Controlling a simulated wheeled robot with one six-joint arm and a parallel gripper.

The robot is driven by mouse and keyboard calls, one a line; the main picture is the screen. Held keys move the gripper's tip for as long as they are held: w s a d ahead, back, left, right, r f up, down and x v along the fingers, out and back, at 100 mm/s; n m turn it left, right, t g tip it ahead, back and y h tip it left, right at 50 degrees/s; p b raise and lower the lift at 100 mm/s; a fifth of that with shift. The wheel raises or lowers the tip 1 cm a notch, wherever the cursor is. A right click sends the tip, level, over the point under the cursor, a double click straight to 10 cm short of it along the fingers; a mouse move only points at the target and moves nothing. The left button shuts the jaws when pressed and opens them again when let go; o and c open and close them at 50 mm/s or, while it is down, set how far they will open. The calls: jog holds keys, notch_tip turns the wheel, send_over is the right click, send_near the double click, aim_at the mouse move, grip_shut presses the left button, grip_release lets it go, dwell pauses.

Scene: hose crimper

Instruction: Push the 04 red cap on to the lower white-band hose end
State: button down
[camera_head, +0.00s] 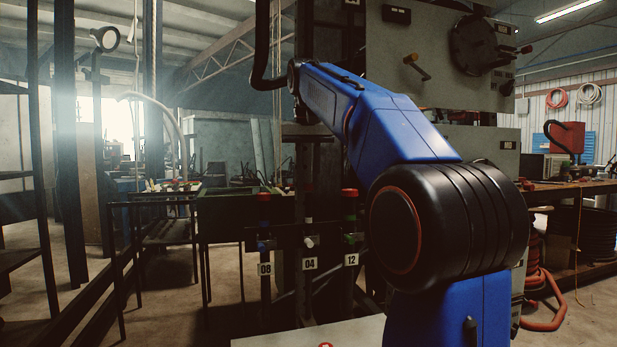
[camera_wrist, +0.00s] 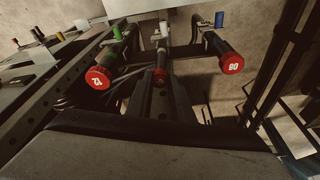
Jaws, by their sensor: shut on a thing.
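My gripper (camera_head: 305,140) hangs partly behind my blue arm, above the 04 label (camera_head: 309,264).
Red caps marked 12 (camera_wrist: 98,78) and 08 (camera_wrist: 231,64) sit on the neighbouring hose ends, close on both sides. A pale tabletop (camera_head: 285,336) with a small red object (camera_head: 325,345) lies in front. The grey machine (camera_head: 440,50) stands behind my arm.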

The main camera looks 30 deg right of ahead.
jog(key=shift+f, duration=1.05)
jog(key=c, duration=1.5)
grip_release()
jog(key=v, duration=1.2)
jog(key=shift+s, duration=0.1)
jog(key=s+a+f+n, duration=0.2)
jog(key=s+a+f, duration=0.2)
jog(key=s+f, duration=0.5)
jog(key=s+a+f+n+t+y, duration=0.1)
jog(key=s+a+f, duration=0.4)
jog(key=f, duration=1.9)
jog(key=s+a+f+n+t, duration=0.1)
jog(key=s+a+f+n, duration=0.2)
jog(key=s+f, duration=0.9)
jog(key=shift+s+a+f+n+y, duration=0.15)
jog(key=shift+a+f, duration=0.1)
jog(key=shift+f, duration=0.65)
jog(key=shift+s+a+f+n+y, duration=0.1)
jog(key=shift+a+f, duration=0.15)
jog(key=shift+f, duration=0.65)
jog(key=shift+s+a+f+n+y, duration=0.1)
jog(key=shift+a+f+n+y, duration=0.1)
jog(key=shift+f, duration=0.7)
